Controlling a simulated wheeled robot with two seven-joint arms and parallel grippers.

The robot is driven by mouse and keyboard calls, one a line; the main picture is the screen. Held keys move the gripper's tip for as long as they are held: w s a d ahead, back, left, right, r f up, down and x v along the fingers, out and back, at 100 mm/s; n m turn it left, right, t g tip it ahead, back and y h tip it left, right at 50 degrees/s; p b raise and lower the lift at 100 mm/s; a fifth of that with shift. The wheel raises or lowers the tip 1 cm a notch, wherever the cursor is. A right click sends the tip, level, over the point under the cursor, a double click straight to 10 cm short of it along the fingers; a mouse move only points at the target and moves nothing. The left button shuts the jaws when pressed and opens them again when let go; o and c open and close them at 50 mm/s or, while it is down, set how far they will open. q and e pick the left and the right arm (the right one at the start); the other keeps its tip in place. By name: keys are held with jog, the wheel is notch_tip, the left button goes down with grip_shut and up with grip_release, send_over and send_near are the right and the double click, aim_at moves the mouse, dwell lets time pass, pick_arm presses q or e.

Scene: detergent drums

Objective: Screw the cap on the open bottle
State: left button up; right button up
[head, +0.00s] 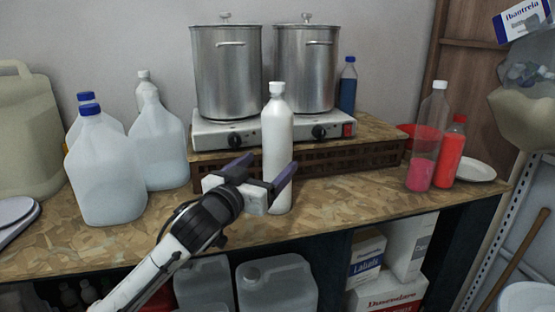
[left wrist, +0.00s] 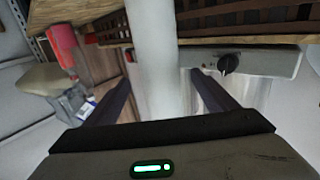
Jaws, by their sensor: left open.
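A tall white bottle (head: 279,135) stands upright near the front of the wooden counter, with a white top (head: 277,89) on it. I cannot tell whether that top is a seated cap. My left gripper (head: 263,172) is open at the bottle's lower half, its two dark fingers reaching to either side. In the left wrist view the white bottle (left wrist: 154,45) stands between the open fingers (left wrist: 161,86); contact cannot be told. No loose cap is visible. My right gripper is not in view.
Translucent jugs (head: 105,175) stand at left. Two steel pots (head: 226,75) sit on a hotplate (head: 227,133) behind the bottle. A clear bottle with pink liquid (head: 422,172) and a red bottle (head: 449,158) stand at right. The counter (head: 345,200) is clear right of the white bottle.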

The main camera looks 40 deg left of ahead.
aim_at(278, 155)
pick_arm(q)
jog(key=shift+w, duration=0.35)
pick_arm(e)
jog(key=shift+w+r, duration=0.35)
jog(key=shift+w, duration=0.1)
pick_arm(q)
jog(key=shift+w, duration=0.1)
jog(key=w, duration=0.2)
jog(key=w+a+p, duration=0.1)
jog(key=w, duration=0.2)
jog(key=shift+f, duration=0.1)
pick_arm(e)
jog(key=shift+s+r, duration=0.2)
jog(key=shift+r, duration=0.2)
pick_arm(q)
jog(key=c, duration=1.7)
jog(key=shift+r, duration=0.2)
jog(key=shift+c, duration=1.2)
